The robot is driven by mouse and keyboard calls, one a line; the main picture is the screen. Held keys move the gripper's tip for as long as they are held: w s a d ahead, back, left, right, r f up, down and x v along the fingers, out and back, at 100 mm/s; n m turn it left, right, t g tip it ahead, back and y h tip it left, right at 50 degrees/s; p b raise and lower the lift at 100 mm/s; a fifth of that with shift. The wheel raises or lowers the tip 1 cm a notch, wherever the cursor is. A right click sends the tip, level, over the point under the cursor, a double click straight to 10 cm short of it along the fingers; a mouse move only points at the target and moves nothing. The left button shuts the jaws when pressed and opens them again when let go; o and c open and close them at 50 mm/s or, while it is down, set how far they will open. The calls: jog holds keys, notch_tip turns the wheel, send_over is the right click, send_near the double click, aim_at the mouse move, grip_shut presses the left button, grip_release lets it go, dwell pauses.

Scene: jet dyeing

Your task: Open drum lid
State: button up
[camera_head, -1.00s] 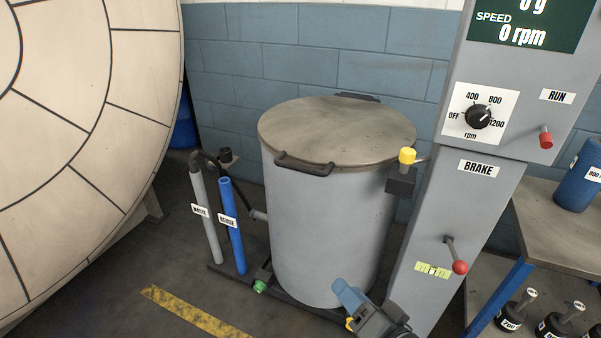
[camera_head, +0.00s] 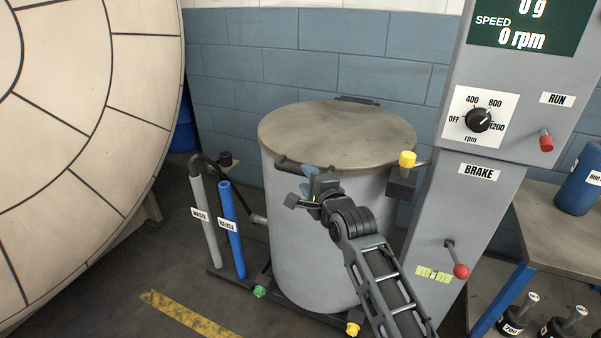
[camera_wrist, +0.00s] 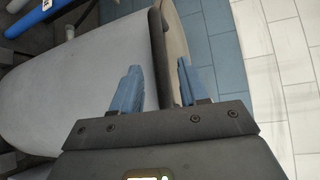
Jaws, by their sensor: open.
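The grey drum (camera_head: 315,235) stands upright in the middle of the head view, with its flat, worn lid (camera_head: 335,130) lying closed on top. A dark bar handle (camera_head: 290,162) sticks out at the lid's front left edge. My gripper (camera_head: 309,186) is at this handle, partly hiding its right end. In the wrist view my gripper (camera_wrist: 158,85) is open, its two blue fingers on either side of the handle bar (camera_wrist: 159,55). I cannot tell whether either finger touches it. The drum wall (camera_wrist: 80,85) fills the left of the wrist view.
A grey control column with a brake lever (camera_head: 459,268) and a yellow-capped fitting (camera_head: 407,160) stands close right of the drum. Grey and blue pipes (camera_head: 232,230) rise at the left. A workbench (camera_head: 550,215) is at far right. A blue block wall is behind.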

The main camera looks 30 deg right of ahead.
aim_at(302, 174)
jog(key=shift+x, duration=2.6)
jog(key=shift+c, duration=0.4)
grip_shut()
